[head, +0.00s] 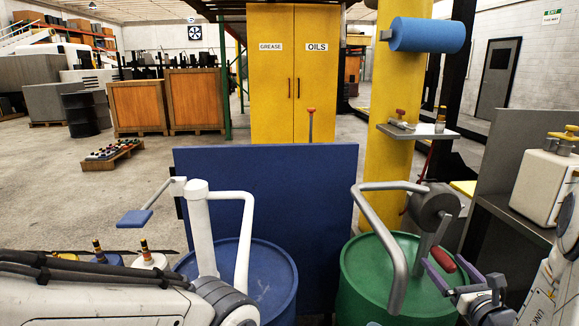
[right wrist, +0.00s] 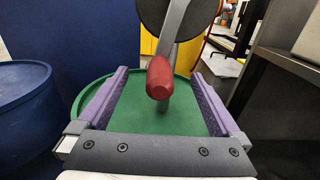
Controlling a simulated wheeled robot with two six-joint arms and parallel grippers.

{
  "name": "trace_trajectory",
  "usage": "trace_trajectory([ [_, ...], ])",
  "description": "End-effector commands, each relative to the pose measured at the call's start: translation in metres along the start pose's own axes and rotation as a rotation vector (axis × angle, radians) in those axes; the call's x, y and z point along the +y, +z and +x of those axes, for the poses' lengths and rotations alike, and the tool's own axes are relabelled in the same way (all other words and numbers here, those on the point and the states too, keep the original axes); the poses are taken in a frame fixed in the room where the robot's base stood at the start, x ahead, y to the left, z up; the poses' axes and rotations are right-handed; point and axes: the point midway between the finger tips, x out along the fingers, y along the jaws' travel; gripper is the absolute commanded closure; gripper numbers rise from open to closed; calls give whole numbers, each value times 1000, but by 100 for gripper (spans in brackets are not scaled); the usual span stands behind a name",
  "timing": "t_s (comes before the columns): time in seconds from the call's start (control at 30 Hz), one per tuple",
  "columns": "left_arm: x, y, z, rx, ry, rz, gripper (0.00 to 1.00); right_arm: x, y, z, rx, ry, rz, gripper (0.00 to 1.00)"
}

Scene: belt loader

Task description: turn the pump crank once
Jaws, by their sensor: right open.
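The pump crank is a grey arm with a red handle (head: 443,259), on a grey round pump body (head: 435,207) above the green drum (head: 350,290). In the right wrist view the red handle (right wrist: 160,78) stands between my two purple fingers, with green drum top (right wrist: 135,112) behind it. My right gripper (head: 452,264) is open, with one finger on each side of the handle and visible gaps to it. Whether the handle is fully within finger depth is hard to tell. My left gripper is out of view; only part of that arm shows at lower left.
A blue drum (head: 255,275) with a white lever pump (head: 203,235) stands to the left. A bent grey spout pipe (head: 396,265) is close left of the crank. A yellow column (head: 393,100) with a small shelf (head: 417,131) rises behind. A grey cabinet (head: 512,215) stands right.

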Motion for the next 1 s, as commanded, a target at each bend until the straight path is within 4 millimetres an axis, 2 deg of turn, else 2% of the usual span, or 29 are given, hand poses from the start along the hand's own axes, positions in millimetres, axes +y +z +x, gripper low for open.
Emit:
trace_trajectory([
  [0.6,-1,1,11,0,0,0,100,-1,0,-75,0,-4,0,0],
  [0.77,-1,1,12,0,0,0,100,0,0,-84,-1,-1,0,0],
  [1.0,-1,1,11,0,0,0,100,0,0,-84,-1,1,0,0],
])
